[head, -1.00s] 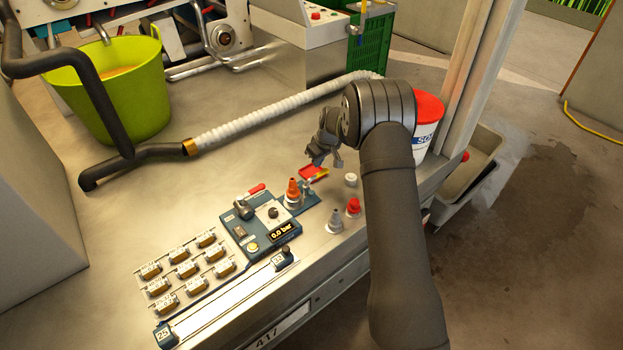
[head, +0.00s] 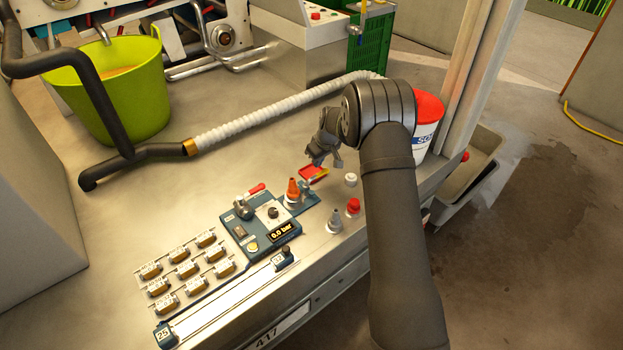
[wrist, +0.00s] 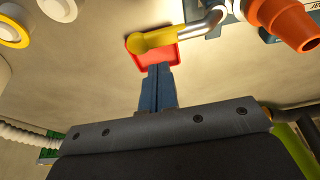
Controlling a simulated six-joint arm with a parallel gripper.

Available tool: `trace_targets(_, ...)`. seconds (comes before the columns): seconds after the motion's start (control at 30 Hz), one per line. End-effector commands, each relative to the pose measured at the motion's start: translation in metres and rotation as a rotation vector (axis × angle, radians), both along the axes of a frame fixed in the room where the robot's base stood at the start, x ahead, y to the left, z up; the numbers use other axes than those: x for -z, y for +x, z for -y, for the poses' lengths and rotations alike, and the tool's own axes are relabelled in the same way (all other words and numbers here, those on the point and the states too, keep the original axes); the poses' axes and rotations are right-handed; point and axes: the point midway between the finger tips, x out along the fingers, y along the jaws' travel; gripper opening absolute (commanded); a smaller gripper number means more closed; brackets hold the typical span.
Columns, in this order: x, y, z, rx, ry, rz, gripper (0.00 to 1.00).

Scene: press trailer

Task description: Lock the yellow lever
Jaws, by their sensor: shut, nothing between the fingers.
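The yellow lever (wrist: 153,40) shows in the wrist view as a yellow grip on a bent metal rod that runs right toward a blue base. A red tray-like piece (wrist: 171,60) lies right behind the grip. My gripper (wrist: 159,68) is shut and empty, its blue-grey fingertips over the red piece, just below the yellow grip in the picture. I cannot tell whether they touch. In the head view, my gripper (head: 317,163) is just above the red piece (head: 312,174), and the yellow part is small and partly hidden there.
An orange-capped nozzle (wrist: 285,20) stands right of the lever. In the head view, a blue panel (head: 250,229) with a red-handled lever (head: 257,188) is to the left. Grey (head: 335,222), red (head: 353,206) and white (head: 351,180) caps stand nearby. A white hose (head: 260,112) lies behind.

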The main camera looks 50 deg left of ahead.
Motion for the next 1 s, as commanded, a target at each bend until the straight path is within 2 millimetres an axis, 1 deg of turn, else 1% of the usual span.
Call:
trace_targets(0.17, 0.002, 0.000, 0.001, 0.000, -0.001, -0.001, 0.00)
trace_targets(0.4, 0.017, 0.000, 0.006, 0.001, -0.001, -0.001, 0.00)
trace_targets(0.73, 0.017, 0.000, 0.007, 0.000, 0.000, 0.000, 0.00)
trace_targets(0.87, 0.016, 0.002, 0.013, 0.001, 0.000, 0.000, 0.00)
trace_targets(1.0, 0.016, 0.003, 0.026, 0.001, -0.001, 0.000, 0.00)
